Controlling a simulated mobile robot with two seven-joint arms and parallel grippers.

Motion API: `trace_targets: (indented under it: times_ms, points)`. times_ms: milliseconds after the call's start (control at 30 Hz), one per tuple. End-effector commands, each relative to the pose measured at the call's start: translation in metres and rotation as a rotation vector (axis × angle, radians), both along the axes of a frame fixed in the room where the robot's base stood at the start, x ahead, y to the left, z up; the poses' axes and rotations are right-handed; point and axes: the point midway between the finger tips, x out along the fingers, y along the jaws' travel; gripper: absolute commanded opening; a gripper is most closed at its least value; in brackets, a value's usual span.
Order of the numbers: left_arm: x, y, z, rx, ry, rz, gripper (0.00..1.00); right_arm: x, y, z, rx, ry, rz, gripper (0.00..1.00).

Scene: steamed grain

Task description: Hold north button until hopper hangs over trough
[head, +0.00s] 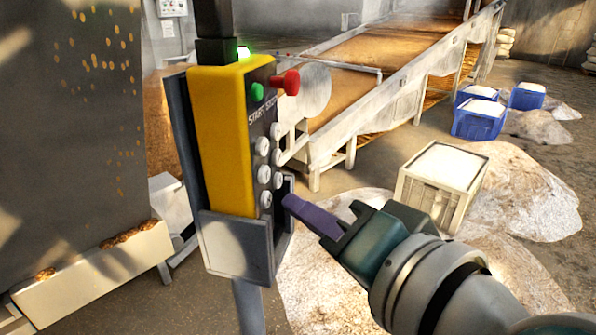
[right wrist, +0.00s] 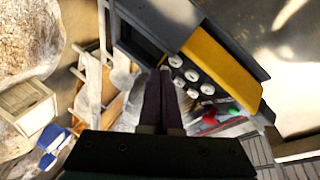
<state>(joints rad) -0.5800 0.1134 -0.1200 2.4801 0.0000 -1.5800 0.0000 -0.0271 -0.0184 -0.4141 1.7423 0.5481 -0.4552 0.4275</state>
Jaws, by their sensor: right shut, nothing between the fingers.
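The yellow control box (head: 222,140) hangs in a grey holder in the middle of the head view. Its dark face carries a green button (head: 257,92), a red knob (head: 287,82) and several pale round buttons (head: 264,174). I cannot read which one is north. My right gripper (head: 290,203) is shut and empty, its purple fingertips beside the lowest buttons. In the right wrist view the fingertips (right wrist: 163,78) are close to the pale buttons (right wrist: 192,75); I cannot tell if they touch one. A long trough-like bed (head: 380,45) of brown grain stands behind. I cannot identify the hopper for certain.
A large dark panel (head: 75,120) with brown specks fills the left, above a pale ledge (head: 95,270). A pale crate (head: 440,185) of white material stands at right among spilled heaps (head: 530,205). Blue crates (head: 478,118) stand farther back.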

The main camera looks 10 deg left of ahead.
Motion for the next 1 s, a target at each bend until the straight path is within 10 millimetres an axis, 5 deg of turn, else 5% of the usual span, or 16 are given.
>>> trace_targets:
  times_ms: [1000]
  points:
    - [0.000, 0.003, 0.004, 0.011, -0.001, -0.007, 0.50, 0.002, 0.012, 0.000, 0.001, 0.001, 0.000, 0.00]
